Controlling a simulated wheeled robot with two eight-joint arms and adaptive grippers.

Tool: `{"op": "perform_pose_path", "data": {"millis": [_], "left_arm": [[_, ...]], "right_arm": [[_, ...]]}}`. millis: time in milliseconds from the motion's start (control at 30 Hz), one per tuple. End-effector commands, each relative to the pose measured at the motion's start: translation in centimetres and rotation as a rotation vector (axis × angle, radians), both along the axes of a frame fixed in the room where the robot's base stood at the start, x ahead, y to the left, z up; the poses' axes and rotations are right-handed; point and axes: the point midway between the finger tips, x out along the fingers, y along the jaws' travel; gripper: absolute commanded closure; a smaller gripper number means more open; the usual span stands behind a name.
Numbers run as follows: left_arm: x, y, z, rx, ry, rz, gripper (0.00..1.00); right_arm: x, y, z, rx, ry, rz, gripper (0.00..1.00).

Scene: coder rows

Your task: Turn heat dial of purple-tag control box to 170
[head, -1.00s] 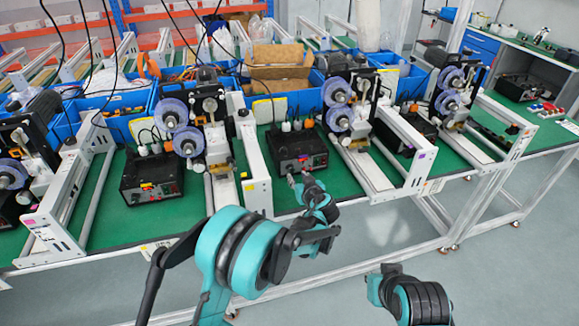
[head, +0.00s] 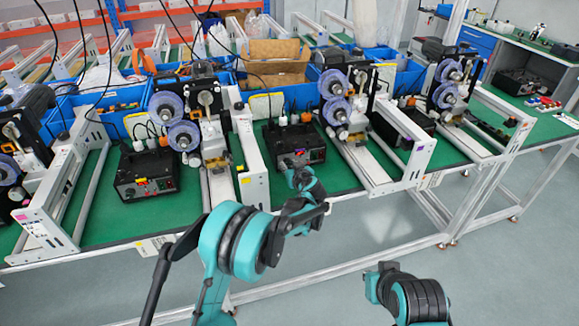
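A black control box (head: 299,156) with a lit front panel stands on the green bench near the middle of the head view. A small purple tag (head: 407,144) shows on the white frame to its right; I cannot tell which box it marks. My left gripper (head: 293,168) is at the lower front edge of the middle box, seen from behind. Its fingers are too small and hidden to tell whether they are open or touch a dial. The dial's numbers are not readable. My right arm shows at the lower right; its gripper is not in view.
Another black control box (head: 146,172) with a yellow tag stands to the left, and one (head: 405,127) stands to the right, partly behind a frame. White frames and purple-disc machines (head: 335,100) flank the boxes. Blue bins (head: 105,120) stand behind. Floor is clear at right.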

Motion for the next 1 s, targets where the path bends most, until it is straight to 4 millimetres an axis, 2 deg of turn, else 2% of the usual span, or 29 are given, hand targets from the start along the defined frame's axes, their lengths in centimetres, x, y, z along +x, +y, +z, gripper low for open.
{"op": "perform_pose_path", "data": {"millis": [367, 1000], "left_arm": [[0.03, -0.09, -0.03, 0.051, 0.018, 0.0, 1.0], [0.11, -0.44, -0.17, 0.464, 0.151, 0.0, 1.0]], "right_arm": [[0.01, 0.0, -0.01, 0.0, 0.0, 0.0, 1.0], [0.0, 0.0, -0.4, 0.0, 0.0, 0.0, 1.0]]}}
